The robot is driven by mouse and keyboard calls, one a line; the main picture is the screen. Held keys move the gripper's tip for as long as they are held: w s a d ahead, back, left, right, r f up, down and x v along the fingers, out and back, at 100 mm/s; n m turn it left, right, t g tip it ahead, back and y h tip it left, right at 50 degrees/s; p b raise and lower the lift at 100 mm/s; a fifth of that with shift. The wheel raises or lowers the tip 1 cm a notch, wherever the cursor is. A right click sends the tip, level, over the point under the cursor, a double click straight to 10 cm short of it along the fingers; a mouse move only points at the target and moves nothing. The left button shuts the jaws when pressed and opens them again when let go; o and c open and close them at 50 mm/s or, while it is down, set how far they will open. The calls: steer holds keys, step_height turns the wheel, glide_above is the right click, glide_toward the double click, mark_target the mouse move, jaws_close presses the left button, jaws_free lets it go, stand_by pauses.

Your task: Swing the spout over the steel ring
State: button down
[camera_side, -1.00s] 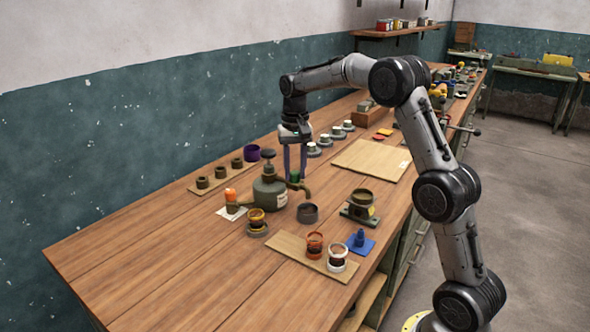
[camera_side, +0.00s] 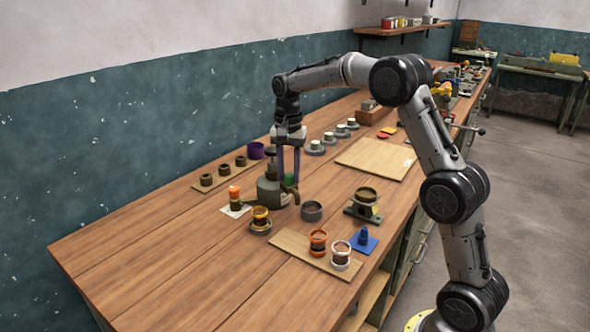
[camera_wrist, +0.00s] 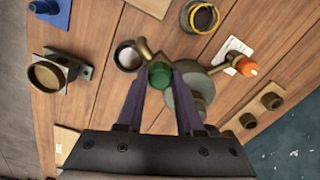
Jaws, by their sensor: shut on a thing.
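The olive canister (camera_side: 268,190) stands on the bench with its curved spout (camera_side: 296,198) reaching out to the right. A green knob (camera_side: 290,180) is on the spout arm. My gripper (camera_side: 289,182) is shut on this knob, which shows between the fingers in the wrist view (camera_wrist: 160,75). The dark grey steel ring (camera_side: 312,211) sits on the bench just right of the spout. In the wrist view the spout end (camera_wrist: 141,45) is close beside the ring (camera_wrist: 127,55), at its upper right rim; the ring's opening is mostly uncovered. Their height gap is unclear.
An orange-topped piece (camera_side: 235,197) and a yellow-banded cup (camera_side: 260,219) stand near the canister. A bracketed cup (camera_side: 364,202) is right of the ring. A board (camera_side: 310,251) with two jars lies in front. Small rings on a strip (camera_side: 205,184) stand behind left.

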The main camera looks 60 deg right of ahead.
steer(key=w+a+m, duration=0.4)
steer(key=w+m, duration=0.1)
steer(key=m, duration=0.4)
steer(key=shift+a, duration=0.35)
steer(key=shift+r, duration=0.15)
steer(key=c, duration=0.5)
jaws_free()
steer(key=shift+s+r, duration=0.1)
steer(key=shift+r, duration=6.75)
